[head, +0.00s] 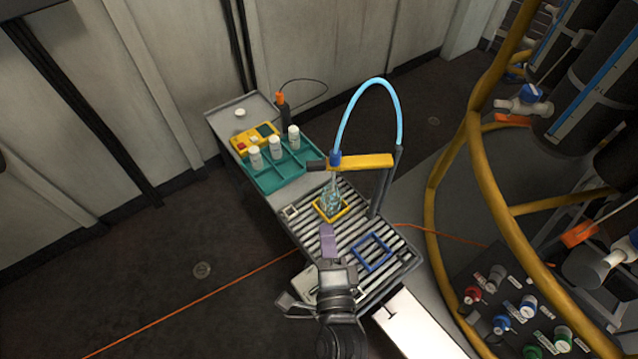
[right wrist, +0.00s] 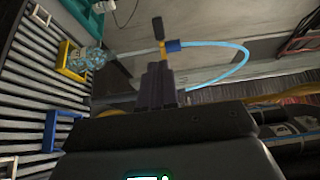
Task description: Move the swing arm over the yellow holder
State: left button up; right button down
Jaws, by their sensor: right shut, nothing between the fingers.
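The yellow swing arm (head: 368,162) reaches left from a grey post, with a dark handle (head: 316,165) at its free end. Its blue nozzle (head: 335,159) shows above the yellow holder (head: 318,212) in the head view; I cannot tell whether it is exactly over it. A clear glass vessel (head: 331,200) stands in the holder. In the right wrist view the handle (right wrist: 157,28) is beyond my fingers, and the yellow holder (right wrist: 70,73) is to the left. My right gripper (head: 326,229) is shut and empty, in front of the holder and apart from the arm. My left gripper is not in view.
A blue square holder (head: 371,252) sits on the slatted bench top, right of my gripper. A teal rack (head: 283,177) with white bottles stands behind. A light blue hose (head: 362,92) arches above the swing arm. A yellow railing (head: 468,150) curves along the right.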

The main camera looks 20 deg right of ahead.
aim_at(317, 169)
jog(key=b+x, duration=0.2)
jog(key=x, duration=1)
jog(key=shift+w+a+f+b, duration=0.1)
jog(key=shift+w+b, duration=0.2)
jog(key=shift+w, duration=0.7)
